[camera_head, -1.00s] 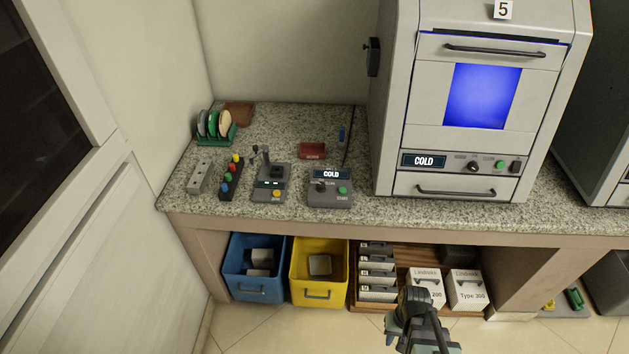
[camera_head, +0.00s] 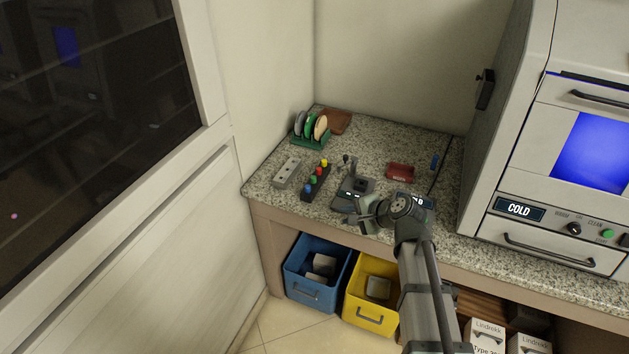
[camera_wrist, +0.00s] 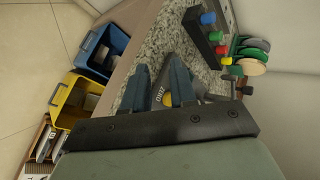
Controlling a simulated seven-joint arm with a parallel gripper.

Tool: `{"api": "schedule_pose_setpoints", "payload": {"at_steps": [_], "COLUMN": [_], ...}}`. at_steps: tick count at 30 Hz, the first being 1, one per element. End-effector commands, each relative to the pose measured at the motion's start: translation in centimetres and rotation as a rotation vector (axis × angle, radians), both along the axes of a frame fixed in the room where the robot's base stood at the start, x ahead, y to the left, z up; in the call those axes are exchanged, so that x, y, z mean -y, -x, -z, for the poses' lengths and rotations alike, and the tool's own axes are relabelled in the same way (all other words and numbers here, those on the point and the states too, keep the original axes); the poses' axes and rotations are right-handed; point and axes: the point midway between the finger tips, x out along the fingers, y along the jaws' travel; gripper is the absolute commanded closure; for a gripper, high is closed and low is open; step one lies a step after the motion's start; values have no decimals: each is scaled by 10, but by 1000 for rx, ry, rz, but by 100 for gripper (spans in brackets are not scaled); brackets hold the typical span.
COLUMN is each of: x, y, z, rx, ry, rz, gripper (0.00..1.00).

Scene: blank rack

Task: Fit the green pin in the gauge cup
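The green pin (camera_head: 313,180) stands in a dark pin rack (camera_head: 305,197) between the blue and red pins. It also shows in the wrist view (camera_wrist: 215,36), beyond my fingertips and to the right. A grey gauge unit (camera_head: 345,205) with a display and a dark raised block (camera_head: 361,184) stands right of the rack; I cannot tell which part is the cup. My gripper (camera_wrist: 159,65) is open and empty, its two fingers apart over the gauge unit. In the head view my gripper (camera_head: 368,214) is at the counter's front, covering part of the gauge unit.
A grey block with holes (camera_head: 287,173) lies left of the rack. A green rack of discs (camera_head: 310,139) and a red tray (camera_head: 400,171) are behind. Blue (camera_head: 310,294) and yellow (camera_head: 368,321) bins stand below.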

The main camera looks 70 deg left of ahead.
Motion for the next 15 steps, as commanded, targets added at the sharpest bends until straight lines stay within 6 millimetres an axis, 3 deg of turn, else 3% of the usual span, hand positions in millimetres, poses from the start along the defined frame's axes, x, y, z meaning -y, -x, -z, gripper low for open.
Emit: {"api": "schedule_pose_setpoints", "payload": {"at_steps": [6, 15], "x": [-32, -46], "y": [-2, -9], "z": [-26, -48], "rx": [-439, -954], "ry": [0, 83], "rz": [300, 627], "gripper": [74, 74]}}
